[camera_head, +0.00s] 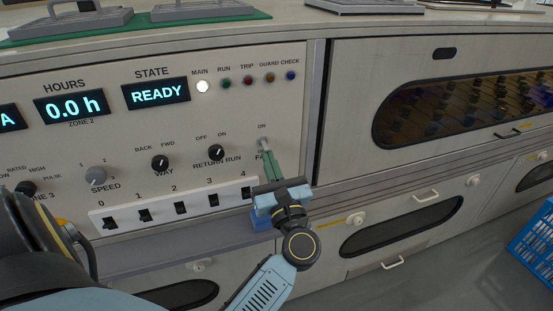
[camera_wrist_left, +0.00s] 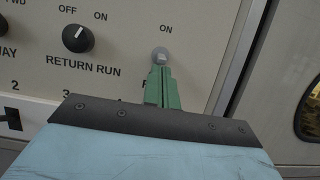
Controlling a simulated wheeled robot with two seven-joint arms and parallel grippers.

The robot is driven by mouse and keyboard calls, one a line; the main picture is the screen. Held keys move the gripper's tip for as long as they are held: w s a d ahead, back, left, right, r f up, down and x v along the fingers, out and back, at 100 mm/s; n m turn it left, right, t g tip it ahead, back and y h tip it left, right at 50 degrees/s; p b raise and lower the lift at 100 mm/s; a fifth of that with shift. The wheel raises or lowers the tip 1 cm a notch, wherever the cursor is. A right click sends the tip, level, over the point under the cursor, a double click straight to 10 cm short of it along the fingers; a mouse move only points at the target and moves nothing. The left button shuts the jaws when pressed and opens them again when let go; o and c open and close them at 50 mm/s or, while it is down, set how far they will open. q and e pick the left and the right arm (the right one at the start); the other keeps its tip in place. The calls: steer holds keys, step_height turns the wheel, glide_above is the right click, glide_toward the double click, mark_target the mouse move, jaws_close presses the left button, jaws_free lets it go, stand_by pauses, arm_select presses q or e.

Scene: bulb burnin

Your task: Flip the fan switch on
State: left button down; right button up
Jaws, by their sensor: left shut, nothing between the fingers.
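The fan switch (camera_head: 263,142) is a small grey toggle at the right end of the control panel (camera_head: 290,110), under an "ON" label. My left gripper (camera_head: 267,157) is shut and empty, its green fingertips just below the toggle and partly covering the "FAN" label. In the left wrist view the switch (camera_wrist_left: 160,54) shows as a round grey collar with a short lighter lever, right above the closed fingertips (camera_wrist_left: 160,72). I cannot tell whether they touch the lever or which way it is thrown. My right gripper is not in view.
The return run knob (camera_head: 216,152) and a white strip of numbered black rocker switches (camera_head: 180,208) lie left of the fingers. The state display (camera_head: 156,94) reads READY and the main lamp (camera_head: 203,86) is lit white. A blue crate (camera_head: 533,245) stands at the right.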

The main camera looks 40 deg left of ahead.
arm_select(q)
steer(key=shift+s+d+r, duration=0.1)
steer(key=shift+r, duration=0.25)
steer(key=shift+d+r+p, duration=0.15)
steer(key=shift+r+p, duration=0.15)
steer(key=shift+r, duration=0.05)
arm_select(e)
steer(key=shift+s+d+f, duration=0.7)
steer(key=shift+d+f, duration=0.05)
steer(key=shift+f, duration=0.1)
arm_select(q)
steer(key=s+d+r, duration=0.2)
steer(key=s+d, duration=0.3)
steer(key=d, duration=0.3)
steer(key=shift+s+r, duration=0.15)
steer(key=shift+r, duration=0.2)
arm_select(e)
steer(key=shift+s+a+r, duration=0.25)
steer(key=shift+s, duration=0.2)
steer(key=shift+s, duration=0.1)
